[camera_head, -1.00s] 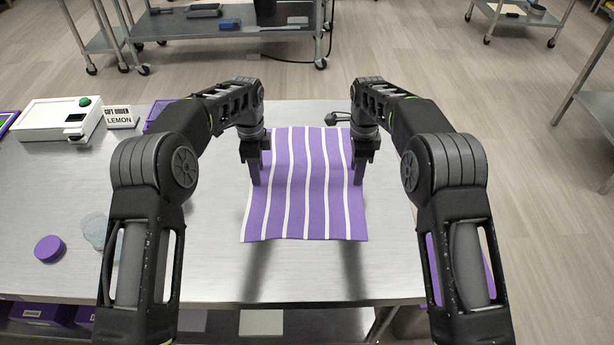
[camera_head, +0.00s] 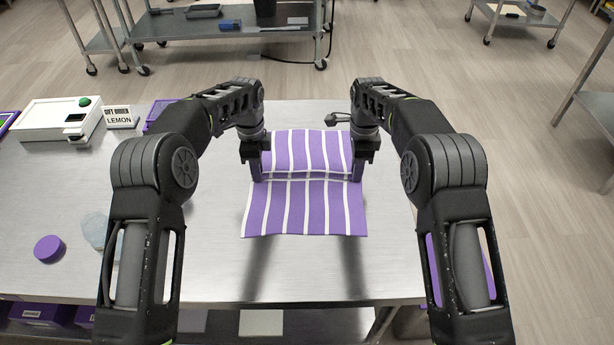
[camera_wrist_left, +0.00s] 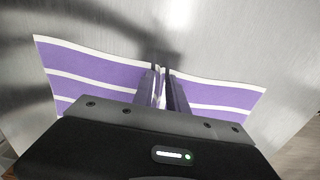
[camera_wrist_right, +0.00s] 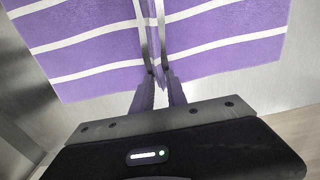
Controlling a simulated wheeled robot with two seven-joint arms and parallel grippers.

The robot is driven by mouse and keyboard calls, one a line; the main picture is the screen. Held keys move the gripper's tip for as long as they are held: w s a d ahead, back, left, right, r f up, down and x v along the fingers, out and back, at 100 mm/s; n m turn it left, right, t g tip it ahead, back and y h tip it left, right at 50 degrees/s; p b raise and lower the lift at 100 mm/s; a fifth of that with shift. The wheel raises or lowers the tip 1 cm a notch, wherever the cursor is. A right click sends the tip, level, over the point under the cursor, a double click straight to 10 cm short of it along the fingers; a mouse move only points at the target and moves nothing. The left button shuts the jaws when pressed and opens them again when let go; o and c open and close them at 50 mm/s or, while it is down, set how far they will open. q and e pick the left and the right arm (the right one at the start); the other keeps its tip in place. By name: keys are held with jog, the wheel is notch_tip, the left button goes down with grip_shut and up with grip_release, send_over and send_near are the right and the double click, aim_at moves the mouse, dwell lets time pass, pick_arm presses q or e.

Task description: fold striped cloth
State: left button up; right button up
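The purple-and-white striped cloth (camera_head: 305,210) lies on the metal table, with a raised crease running across its middle between my grippers. My left gripper (camera_head: 257,173) is at the cloth's left edge. In the left wrist view, its fingers (camera_wrist_left: 163,88) are close together with a pinch of cloth (camera_wrist_left: 95,68) between them. My right gripper (camera_head: 357,173) is at the right edge. In the right wrist view, its fingers (camera_wrist_right: 158,90) are closed on a ridge of the cloth (camera_wrist_right: 225,40). The far and near parts of the cloth lie spread on either side of the crease.
On the left of the table (camera_head: 205,265) are a white device with a green button (camera_head: 62,118), a "LEMON" sign (camera_head: 120,117) and a round purple lid (camera_head: 49,249). A clear item (camera_head: 94,230) is partly behind my left arm. The table front is clear.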

pick_arm(q)
jog(key=shift+f, duration=0.1)
grip_shut()
pick_arm(e)
jog(key=shift+f, duration=0.1)
grip_shut()
